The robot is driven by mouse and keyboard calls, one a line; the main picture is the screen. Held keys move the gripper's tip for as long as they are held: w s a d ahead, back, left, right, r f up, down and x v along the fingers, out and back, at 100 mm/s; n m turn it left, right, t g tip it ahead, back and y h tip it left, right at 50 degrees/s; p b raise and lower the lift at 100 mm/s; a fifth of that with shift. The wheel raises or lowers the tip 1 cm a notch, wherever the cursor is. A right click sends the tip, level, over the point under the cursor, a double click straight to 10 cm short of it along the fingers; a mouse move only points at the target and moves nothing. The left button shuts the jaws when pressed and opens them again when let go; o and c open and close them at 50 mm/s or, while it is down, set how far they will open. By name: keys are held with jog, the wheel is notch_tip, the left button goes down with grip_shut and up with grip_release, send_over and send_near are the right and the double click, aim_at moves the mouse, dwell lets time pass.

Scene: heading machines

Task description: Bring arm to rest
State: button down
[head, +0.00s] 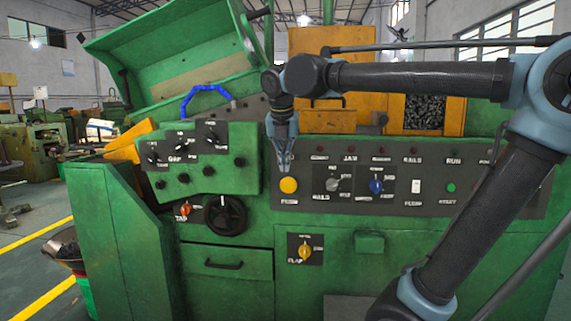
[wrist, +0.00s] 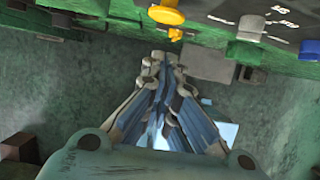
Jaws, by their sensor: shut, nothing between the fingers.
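My gripper (head: 285,163) hangs pointing down in front of the green machine's control panel (head: 350,205), just above the yellow push button (head: 289,185) in the head view. In the wrist view my gripper (wrist: 163,62) has its fingers together with nothing between them. The yellow button (wrist: 167,15) shows beyond the fingertips there. I cannot tell whether the fingertips touch the panel. My arm reaches in from the right side of the head view, bent at the elbow.
The panel also carries a grey knob (head: 333,184), a blue knob (head: 376,186) and a white switch (head: 416,186). A black handwheel (head: 226,215) stands out at left. A yellow knob (head: 304,251) sits below. An open green lid (head: 170,50) rises at upper left.

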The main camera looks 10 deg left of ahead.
jog(key=s+d+f+m+g, duration=0.1)
jog(key=s+d+f+m, duration=0.1)
jog(key=d+f+m, duration=0.7)
jog(key=s+d+f+m, duration=0.1)
jog(key=d+f+m, duration=0.5)
jog(key=d+m, duration=0.4)
jog(key=s+d+f+m, duration=0.5)
jog(key=f+m, duration=0.3)
jog(key=s+d+f+m+g, duration=0.1)
jog(key=s+d+f+m, duration=0.4)
jog(key=f+m, duration=0.3)
jog(key=shift+f+m, duration=0.3)
jog(key=shift+w+f, duration=0.2)
jog(key=shift+w, duration=0.15)
